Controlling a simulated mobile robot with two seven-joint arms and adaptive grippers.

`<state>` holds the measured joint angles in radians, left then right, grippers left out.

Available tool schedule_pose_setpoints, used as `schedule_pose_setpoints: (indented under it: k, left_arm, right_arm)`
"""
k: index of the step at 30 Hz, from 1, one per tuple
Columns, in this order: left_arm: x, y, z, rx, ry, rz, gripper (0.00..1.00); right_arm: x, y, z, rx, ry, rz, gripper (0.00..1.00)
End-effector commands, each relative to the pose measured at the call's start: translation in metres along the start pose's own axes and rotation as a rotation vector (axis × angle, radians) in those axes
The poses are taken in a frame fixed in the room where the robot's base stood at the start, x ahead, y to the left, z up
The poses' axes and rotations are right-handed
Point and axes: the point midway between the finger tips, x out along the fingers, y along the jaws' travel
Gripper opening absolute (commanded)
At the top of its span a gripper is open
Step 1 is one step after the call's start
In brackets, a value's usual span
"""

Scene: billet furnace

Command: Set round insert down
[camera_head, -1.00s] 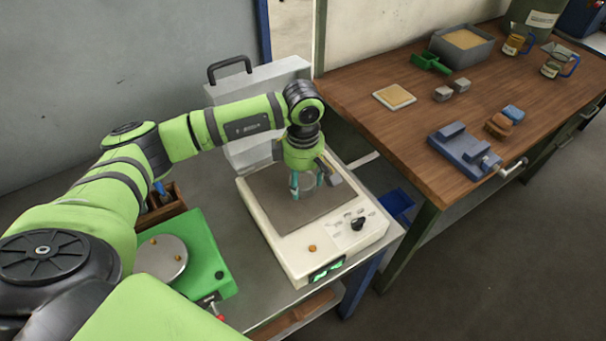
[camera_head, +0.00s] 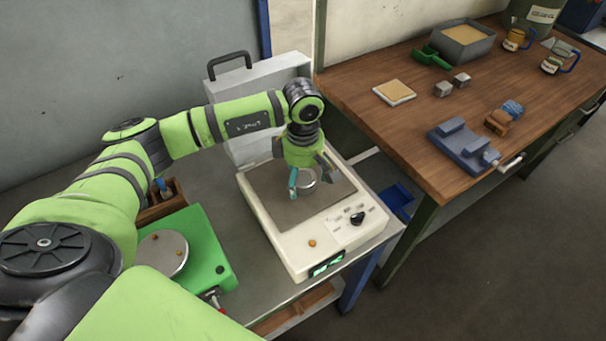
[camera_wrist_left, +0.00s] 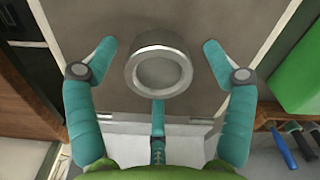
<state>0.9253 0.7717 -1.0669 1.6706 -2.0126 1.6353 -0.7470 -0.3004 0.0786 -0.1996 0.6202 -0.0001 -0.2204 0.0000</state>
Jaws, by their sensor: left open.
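The round insert is a grey metal ring (camera_wrist_left: 158,70); it also shows in the head view (camera_head: 308,179). It sits on the dark plate (camera_head: 285,204) of a cream-coloured device (camera_head: 325,235) with a knob and a green display. My left gripper (camera_wrist_left: 158,58) is open around the ring, with a teal finger on each side and gaps between the fingers and the ring. A third teal finger shows below the ring in the wrist view. In the head view the gripper partly hides the ring. My right gripper is not in view.
A green device with a round metal plate (camera_head: 161,253) stands left of the cream one. A grey case (camera_head: 262,82) stands behind. The wooden bench (camera_head: 400,125) at right holds a blue vise (camera_head: 463,146), small blocks and a sand tray (camera_head: 466,34).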

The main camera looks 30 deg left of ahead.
Motion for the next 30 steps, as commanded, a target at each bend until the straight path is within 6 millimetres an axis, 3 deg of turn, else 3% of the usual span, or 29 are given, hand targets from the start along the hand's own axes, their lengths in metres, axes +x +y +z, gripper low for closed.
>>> schedule_pose_setpoints:
  k: [9,16,21,30]
  left_arm:
    - [-0.060,0.002,0.000,0.002,-0.002,0.011,0.83]
    - [-0.102,0.001,0.000,0.000,-0.002,0.007,0.83]
    - [-0.117,0.001,0.000,0.000,-0.001,0.004,0.83]
    - [-0.119,0.000,0.000,0.000,-0.001,0.002,0.83]
  right_arm:
    - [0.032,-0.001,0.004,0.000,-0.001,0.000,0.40]
    - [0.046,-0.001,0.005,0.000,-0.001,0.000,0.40]
    - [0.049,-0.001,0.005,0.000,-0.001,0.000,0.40]
    - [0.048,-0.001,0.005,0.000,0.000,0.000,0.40]
